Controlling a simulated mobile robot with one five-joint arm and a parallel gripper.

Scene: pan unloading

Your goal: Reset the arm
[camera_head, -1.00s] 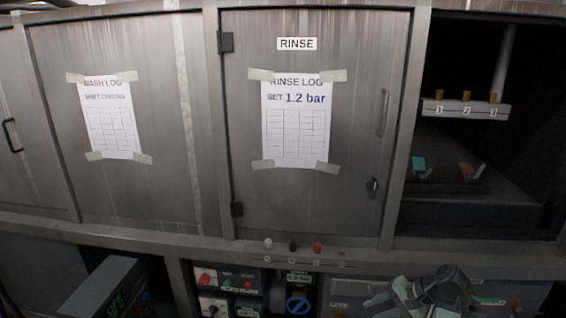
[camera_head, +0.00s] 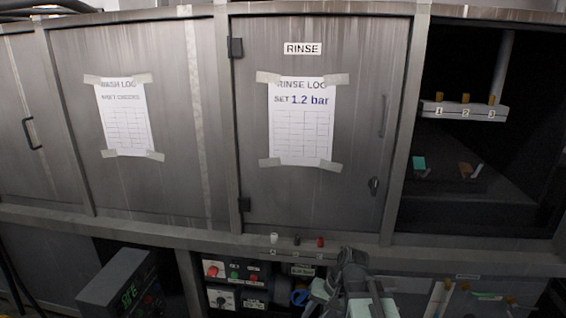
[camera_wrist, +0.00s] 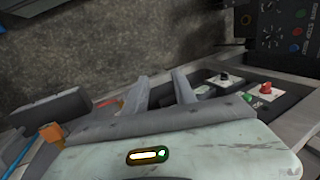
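My arm (camera_head: 352,272) shows at the bottom of the head view, right of centre, in front of the lower panel. Its fingertips are hard to make out there. Nothing is held. The pale, scuffed gripper body with a lit yellow-green indicator (camera_wrist: 148,155) fills the bottom of the wrist view.
A closed RINSE door (camera_head: 303,190) stands behind my arm. Control panels (camera_head: 233,285) with knobs sit below the ledge (camera_head: 130,223). An open bay at right holds a numbered rack (camera_head: 464,112). A display box (camera_head: 128,285) is lower left. The wrist view shows a red knob (camera_wrist: 266,88) at right.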

